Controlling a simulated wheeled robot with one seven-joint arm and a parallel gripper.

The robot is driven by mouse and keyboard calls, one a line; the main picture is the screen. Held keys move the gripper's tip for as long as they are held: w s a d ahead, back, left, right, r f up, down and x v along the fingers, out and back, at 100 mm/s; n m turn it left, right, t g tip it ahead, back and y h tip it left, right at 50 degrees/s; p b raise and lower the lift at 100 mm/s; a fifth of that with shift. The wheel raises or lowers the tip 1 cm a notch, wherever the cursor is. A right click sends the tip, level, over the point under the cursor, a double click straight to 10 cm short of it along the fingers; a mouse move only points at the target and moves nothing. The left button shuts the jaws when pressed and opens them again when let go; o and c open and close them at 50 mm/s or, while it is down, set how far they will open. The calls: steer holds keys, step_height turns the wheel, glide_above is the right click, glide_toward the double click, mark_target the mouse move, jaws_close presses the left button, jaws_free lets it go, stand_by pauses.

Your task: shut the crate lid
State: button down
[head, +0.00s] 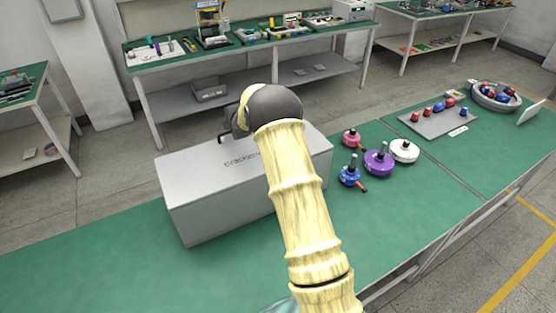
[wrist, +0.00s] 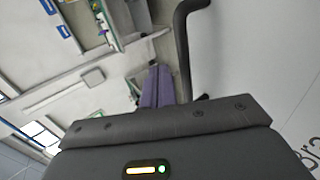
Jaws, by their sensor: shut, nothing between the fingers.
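The crate (head: 225,215) is a light grey box at the left end of the green bench. Its lid (head: 200,173) bears dark lettering and looks flat on top in the head view, with no gap that I can see. My arm hides its right part. My gripper (head: 224,138) is shut and empty, at the far edge of the lid. In the wrist view the pale lid (wrist: 260,60) fills the right side, beside a dark bent bar. I cannot tell whether my gripper touches the lid.
To the right on the bench stand a purple hub motor (head: 378,163), a white one (head: 404,151), a blue one (head: 349,177) and a red one (head: 351,138). Farther right are a grey tray (head: 430,124) and a round bowl (head: 477,98). Bare bench lies left of the crate.

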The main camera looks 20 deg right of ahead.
steer(key=shift+a, duration=0.1)
steer(key=shift+w+r+p, duration=0.1)
steer(key=shift+r+p, duration=0.65)
steer(key=shift+r, duration=0.05)
step_height(320, 180, up, 12)
steer(key=w+p, duration=0.2)
steer(key=p, duration=0.3)
steer(key=shift+w+a, duration=0.15)
steer(key=shift+w, duration=0.15)
